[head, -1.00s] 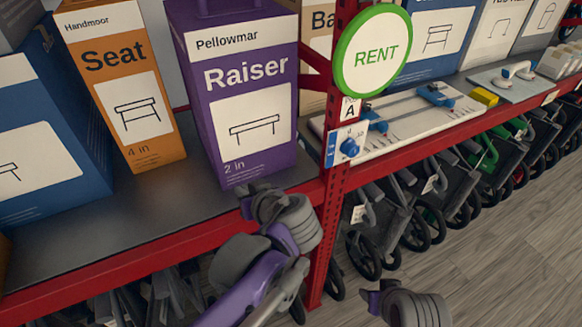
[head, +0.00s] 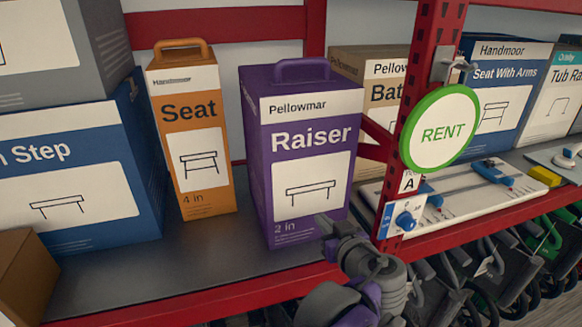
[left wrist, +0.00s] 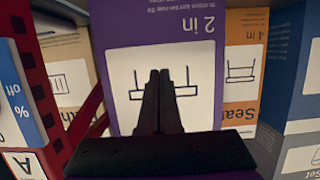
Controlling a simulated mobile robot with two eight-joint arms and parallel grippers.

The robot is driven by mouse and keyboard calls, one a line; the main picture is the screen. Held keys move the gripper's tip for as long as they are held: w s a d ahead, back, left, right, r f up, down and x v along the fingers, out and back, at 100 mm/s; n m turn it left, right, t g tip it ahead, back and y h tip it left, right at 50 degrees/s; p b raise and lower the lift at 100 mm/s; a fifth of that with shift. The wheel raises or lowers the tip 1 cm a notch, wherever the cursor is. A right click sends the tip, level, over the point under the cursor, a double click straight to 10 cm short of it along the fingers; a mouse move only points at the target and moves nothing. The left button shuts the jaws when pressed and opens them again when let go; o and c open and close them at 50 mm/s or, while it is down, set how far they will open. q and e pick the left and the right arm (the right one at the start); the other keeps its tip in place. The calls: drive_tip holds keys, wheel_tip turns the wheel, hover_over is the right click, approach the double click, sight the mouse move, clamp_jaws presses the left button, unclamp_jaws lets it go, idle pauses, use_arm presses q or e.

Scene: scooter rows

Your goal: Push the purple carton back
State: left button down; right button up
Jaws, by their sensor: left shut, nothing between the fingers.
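The purple carton (head: 300,150), labelled Pellowmar Raiser, stands upright on the grey shelf (head: 215,262), with a handle on top. Its lower front edge is near the red shelf rail. My left gripper (head: 335,226) is in front of the carton's lower right front corner in the head view. In the left wrist view its shut, empty fingers (left wrist: 158,100) point at the white panel of the purple carton (left wrist: 200,30), which appears upside down. I cannot tell whether the fingertips touch it. My right gripper is not in view.
An orange Seat carton (head: 190,140) stands left of the purple one, with a blue Step carton (head: 85,175) beyond. A red post (head: 415,110) with a round RENT sign (head: 440,128) stands close on the right. Bare shelf shows in front of the orange carton.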

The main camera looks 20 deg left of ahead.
sight(311, 198)
use_arm(q)
drive_tip(key=shift+w+a, duration=0.55)
drive_tip(key=shift+w, duration=0.2)
drive_tip(key=shift+w+a, duration=0.55)
drive_tip(key=shift+w, duration=0.2)
drive_tip(key=shift+w+a+r, duration=0.1)
drive_tip(key=shift+w+a, duration=0.2)
drive_tip(key=shift+w, duration=0.15)
drive_tip(key=shift+w+a+p, duration=1.55)
drive_tip(key=shift+w+a, duration=3.15)
drive_tip(key=shift+w, duration=2.4)
drive_tip(key=s+d, duration=0.2)
drive_tip(key=s, duration=0.1)
drive_tip(key=s+d, duration=0.2)
drive_tip(key=s, duration=0.1)
drive_tip(key=s+d, duration=0.2)
drive_tip(key=s, duration=0.1)
drive_tip(key=shift+s+d, duration=0.15)
drive_tip(key=shift+s, duration=0.05)
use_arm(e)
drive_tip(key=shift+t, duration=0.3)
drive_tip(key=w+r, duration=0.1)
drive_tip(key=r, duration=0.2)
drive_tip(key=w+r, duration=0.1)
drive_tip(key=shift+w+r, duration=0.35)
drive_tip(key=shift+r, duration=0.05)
